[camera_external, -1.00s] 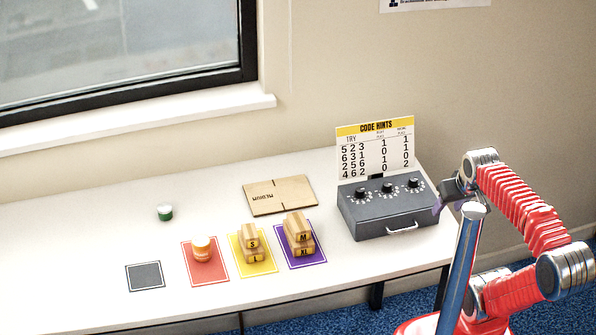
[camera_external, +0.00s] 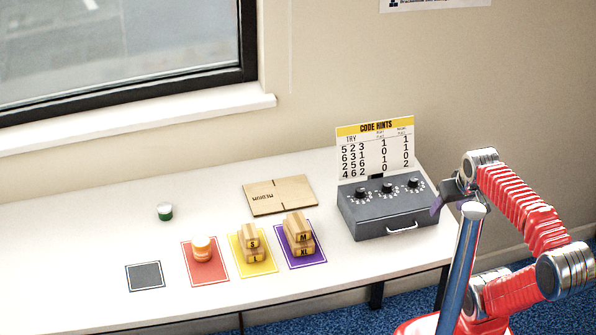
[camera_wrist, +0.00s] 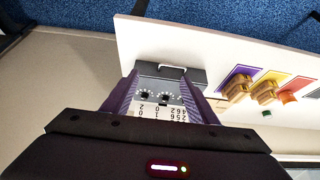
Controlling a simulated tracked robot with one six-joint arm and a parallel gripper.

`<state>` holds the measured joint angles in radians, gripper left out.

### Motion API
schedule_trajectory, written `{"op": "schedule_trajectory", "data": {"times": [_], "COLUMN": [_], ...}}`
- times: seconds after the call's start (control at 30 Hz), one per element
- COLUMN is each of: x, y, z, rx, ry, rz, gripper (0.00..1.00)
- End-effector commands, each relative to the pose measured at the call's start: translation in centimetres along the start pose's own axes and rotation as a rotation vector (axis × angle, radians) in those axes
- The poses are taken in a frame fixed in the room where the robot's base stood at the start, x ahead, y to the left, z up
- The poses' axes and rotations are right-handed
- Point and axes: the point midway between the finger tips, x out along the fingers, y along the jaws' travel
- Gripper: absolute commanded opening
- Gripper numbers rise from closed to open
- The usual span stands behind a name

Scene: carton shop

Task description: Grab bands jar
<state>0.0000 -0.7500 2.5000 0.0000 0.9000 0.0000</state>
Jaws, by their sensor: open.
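Two small jars stand on the white table. An orange jar with a white lid (camera_external: 201,249) stands upright on the red mat (camera_external: 197,276). A green jar with a pale lid (camera_external: 165,212) stands behind it on bare table. I cannot read which one is the bands jar. In the wrist view the orange jar (camera_wrist: 287,97) and the green jar (camera_wrist: 267,113) show small, at the right. My gripper (camera_external: 437,204) is open and empty beside the right end of the grey dial box, far right of both jars. Its purple fingers (camera_wrist: 158,76) frame the box in the wrist view.
The grey dial box (camera_external: 365,219) with a code hints board (camera_external: 374,148) stands at the table's right end. A flat carton (camera_external: 266,202) lies behind. A grey mat (camera_external: 146,276) is empty.

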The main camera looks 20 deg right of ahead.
Motion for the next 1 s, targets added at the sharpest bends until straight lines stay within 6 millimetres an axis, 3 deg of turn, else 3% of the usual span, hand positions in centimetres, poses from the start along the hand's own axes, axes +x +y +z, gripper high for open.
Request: {"op": "schedule_trajectory", "data": {"times": [0.13,0.53,0.77,1.0], "x": [0.0,-1.0,-4.6,-3.6], "y": [0.0,0.0,0.0,-0.1], "z": [0.0,-0.6,-2.5,-5.3], "rx": [0.0,0.0,0.0,-0.248], "ry": [0.0,0.002,0.003,0.004], "rz": [0.0,0.0,0.0,0.067], "gripper": [0.64,0.64,0.64,0.64]}}
